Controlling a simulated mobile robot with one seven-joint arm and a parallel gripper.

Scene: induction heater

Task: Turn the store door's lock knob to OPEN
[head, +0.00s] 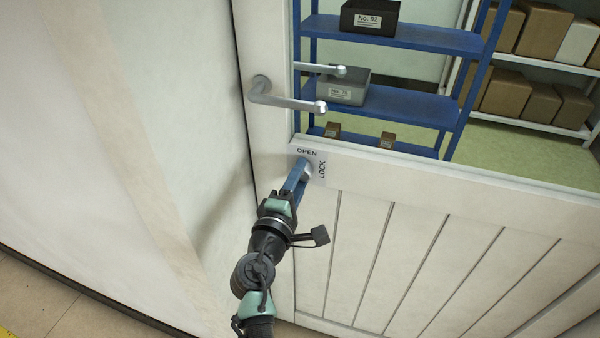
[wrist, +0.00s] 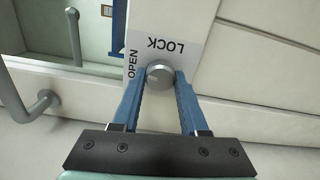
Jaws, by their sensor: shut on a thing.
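The store door (head: 390,215) is white, with a window in its upper part and grooved panels below. Its lock knob (wrist: 160,76) is a small round grey knob on a label plate (wrist: 184,44) printed OPEN and LOCK. In the head view OPEN is above the knob and LOCK is to its right. My gripper (wrist: 158,84) has its two blue fingers on either side of the knob and is shut on it. In the head view my gripper (head: 300,178) reaches up to the door and partly covers the knob. I cannot tell which word the knob points to.
A grey lever handle (head: 290,101) sticks out above the lock; it also shows in the wrist view (wrist: 38,106). A plain white wall (head: 120,130) stands to the left. Through the window, blue shelves (head: 410,103) hold boxes.

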